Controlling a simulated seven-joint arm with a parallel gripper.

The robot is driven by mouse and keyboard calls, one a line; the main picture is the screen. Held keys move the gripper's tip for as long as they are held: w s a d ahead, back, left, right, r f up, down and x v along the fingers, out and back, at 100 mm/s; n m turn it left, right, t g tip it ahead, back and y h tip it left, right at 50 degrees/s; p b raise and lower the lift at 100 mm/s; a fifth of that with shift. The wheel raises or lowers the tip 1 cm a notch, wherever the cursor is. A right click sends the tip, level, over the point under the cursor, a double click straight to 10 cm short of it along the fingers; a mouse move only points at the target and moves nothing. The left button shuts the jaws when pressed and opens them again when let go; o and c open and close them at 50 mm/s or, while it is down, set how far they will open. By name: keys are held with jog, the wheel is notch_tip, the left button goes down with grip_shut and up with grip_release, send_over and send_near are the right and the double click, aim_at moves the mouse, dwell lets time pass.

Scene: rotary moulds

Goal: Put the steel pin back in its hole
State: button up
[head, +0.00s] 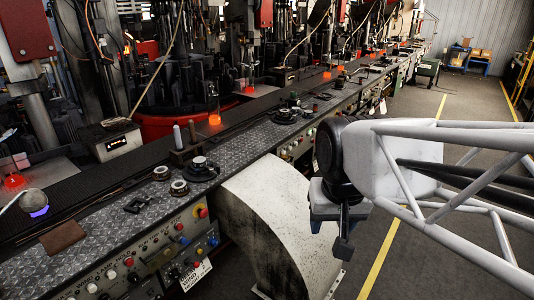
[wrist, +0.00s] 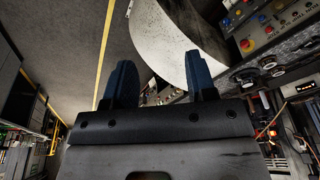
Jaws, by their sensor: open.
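Two short upright pins stand in a small brown block on the console's metal top in the head view: a pale grey pin (head: 178,137) and a darker pin (head: 192,132). I cannot tell for certain which is the steel pin, and no empty hole can be made out. My gripper (head: 343,246) hangs over the aisle side, right of the console and well away from the block. In the wrist view my gripper (wrist: 161,80) has its two blue fingers wide apart, with nothing held between them.
A curved, scuffed white housing (head: 275,215) stands between my gripper and the console (head: 130,215). Round black fittings (head: 200,168) and a brown pad (head: 62,237) lie on the console top. Machines with glowing orange spots stand behind. The aisle floor (head: 440,115) is clear.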

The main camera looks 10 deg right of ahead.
jog(key=shift+n, duration=0.6)
jog(key=s+f, duration=0.2)
jog(key=s, duration=0.1)
jog(key=s+f, duration=0.1)
jog(key=shift+s+d, duration=0.15)
jog(key=shift+d, duration=0.2)
jog(key=shift+c, duration=0.3)
